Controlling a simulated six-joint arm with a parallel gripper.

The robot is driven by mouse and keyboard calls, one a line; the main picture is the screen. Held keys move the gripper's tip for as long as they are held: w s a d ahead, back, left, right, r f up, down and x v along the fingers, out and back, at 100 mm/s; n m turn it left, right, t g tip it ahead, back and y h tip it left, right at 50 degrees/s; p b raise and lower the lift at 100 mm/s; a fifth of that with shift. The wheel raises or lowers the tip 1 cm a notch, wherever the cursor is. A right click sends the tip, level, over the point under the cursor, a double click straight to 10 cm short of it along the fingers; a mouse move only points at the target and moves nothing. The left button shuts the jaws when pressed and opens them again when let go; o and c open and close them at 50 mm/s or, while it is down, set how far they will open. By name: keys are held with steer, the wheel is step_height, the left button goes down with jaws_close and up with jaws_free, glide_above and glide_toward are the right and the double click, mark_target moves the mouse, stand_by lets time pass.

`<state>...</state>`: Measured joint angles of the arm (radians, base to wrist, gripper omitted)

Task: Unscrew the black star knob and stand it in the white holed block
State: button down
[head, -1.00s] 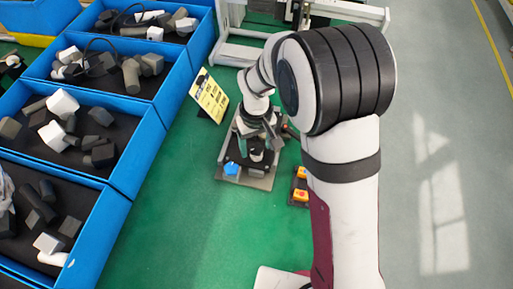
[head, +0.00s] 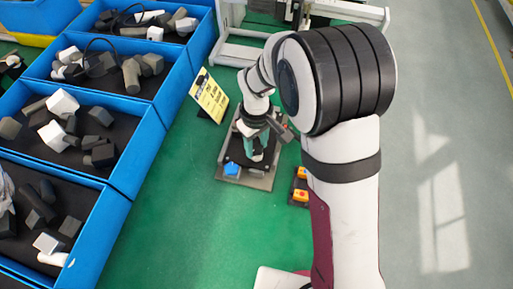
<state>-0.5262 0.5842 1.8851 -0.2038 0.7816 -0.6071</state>
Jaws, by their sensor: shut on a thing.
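My gripper (head: 254,154) is small in the head view and points down over a dark work plate with a light rim (head: 246,180). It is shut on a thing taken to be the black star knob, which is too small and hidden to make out. A small white piece (head: 258,157) shows right beside the gripper. I cannot tell whether it is the white holed block, and no holes can be made out.
A blue piece (head: 231,169) sits on the plate's front left. A yellow sign (head: 209,98) stands behind left. Blue bins (head: 150,135) of loose parts line the left. Green floor in front is clear.

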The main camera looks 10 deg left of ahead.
mark_target(256, 148)
steer(key=n, duration=0.5)
steer(key=shift+n, duration=0.3)
steer(key=shift+r, duration=2.55)
steer(key=w+d+m, duration=0.1)
steer(key=w+d, duration=0.1)
steer(key=d, duration=0.1)
steer(key=w+d+m, duration=0.1)
steer(key=w+d, duration=0.2)
steer(key=w+d+f+m, duration=0.1)
steer(key=w+d, duration=0.2)
steer(key=d, duration=0.1)
steer(key=shift+w, duration=0.25)
steer(key=shift+w+d+f+m, duration=0.4)
steer(key=shift+w+d+f, duration=0.4)
steer(key=shift+d, duration=1.2)
steer(key=shift+w+d+f+m, duration=0.4)
steer(key=shift+w+d+f, duration=0.4)
steer(key=shift+d, duration=1.25)
steer(key=shift+w+d+f+m, duration=0.4)
steer(key=shift+w+d+f, duration=0.35)
steer(key=shift+d, duration=1.25)
steer(key=shift+s+f, duration=0.1)
steer(key=shift+f, duration=0.15)
